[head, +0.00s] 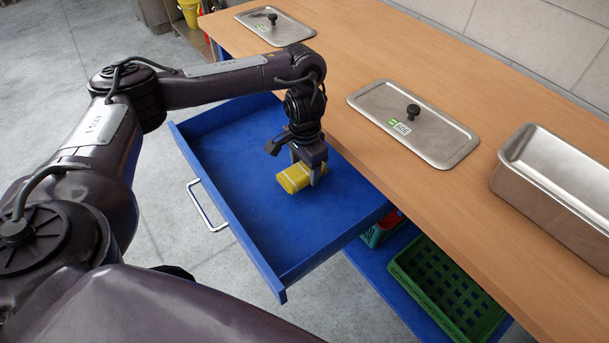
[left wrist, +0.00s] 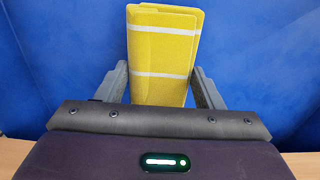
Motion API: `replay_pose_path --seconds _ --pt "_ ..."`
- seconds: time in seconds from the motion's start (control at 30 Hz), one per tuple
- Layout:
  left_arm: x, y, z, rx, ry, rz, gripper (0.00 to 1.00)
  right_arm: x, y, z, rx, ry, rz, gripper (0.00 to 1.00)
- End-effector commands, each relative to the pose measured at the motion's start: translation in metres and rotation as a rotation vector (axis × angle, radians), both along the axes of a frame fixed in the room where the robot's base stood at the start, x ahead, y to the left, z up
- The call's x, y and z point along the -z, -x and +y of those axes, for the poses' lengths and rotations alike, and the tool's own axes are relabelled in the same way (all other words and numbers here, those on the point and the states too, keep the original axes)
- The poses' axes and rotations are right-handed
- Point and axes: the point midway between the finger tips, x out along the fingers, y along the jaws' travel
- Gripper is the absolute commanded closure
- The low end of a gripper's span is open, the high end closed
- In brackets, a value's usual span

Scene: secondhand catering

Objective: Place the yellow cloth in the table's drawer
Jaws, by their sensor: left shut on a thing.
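The yellow cloth (head: 294,178) is a folded bundle with white stripes. My left gripper (head: 309,175) is shut on it, inside the outline of the open blue drawer (head: 258,228). In the left wrist view the cloth (left wrist: 162,60) stands out between the two fingers of my left gripper (left wrist: 160,90), with blue drawer surface behind it. The cloth is low over the drawer floor; I cannot tell whether it touches. The drawer is pulled out from the wooden table (head: 450,220) and looks otherwise empty. My right gripper is not in view.
Two steel lids (head: 410,125) (head: 275,25) lie on the tabletop, and a steel pan (head: 560,185) stands at the right. A green crate (head: 440,285) sits on the blue shelf below. The drawer's handle (head: 205,207) faces the open grey floor.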

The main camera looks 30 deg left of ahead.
Motion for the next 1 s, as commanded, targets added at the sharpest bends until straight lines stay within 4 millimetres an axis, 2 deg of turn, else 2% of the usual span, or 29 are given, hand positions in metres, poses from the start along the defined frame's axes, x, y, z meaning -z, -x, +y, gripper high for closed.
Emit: replay_pose_path --seconds 0.03,0.13,0.23,0.57,0.6,0.77,1.0 --pt "0.014 0.001 0.000 -0.001 0.000 0.003 0.57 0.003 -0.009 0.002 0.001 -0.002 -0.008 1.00" --pt "0.024 0.001 0.000 -0.002 0.001 0.004 0.57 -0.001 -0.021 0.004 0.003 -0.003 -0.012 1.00" --pt "0.026 0.000 0.000 -0.001 0.000 0.001 0.57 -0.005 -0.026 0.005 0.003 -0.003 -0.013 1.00" --pt "0.028 0.001 0.000 0.000 -0.001 0.002 0.57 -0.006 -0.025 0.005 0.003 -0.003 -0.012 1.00" --pt "0.028 0.000 0.000 0.000 -0.001 0.002 0.38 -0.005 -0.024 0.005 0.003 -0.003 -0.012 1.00" --pt "0.028 0.000 0.000 0.000 0.000 0.001 0.17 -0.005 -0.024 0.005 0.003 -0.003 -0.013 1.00" --pt "0.028 0.000 0.000 -0.001 0.000 0.001 0.17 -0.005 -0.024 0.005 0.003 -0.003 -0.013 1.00"
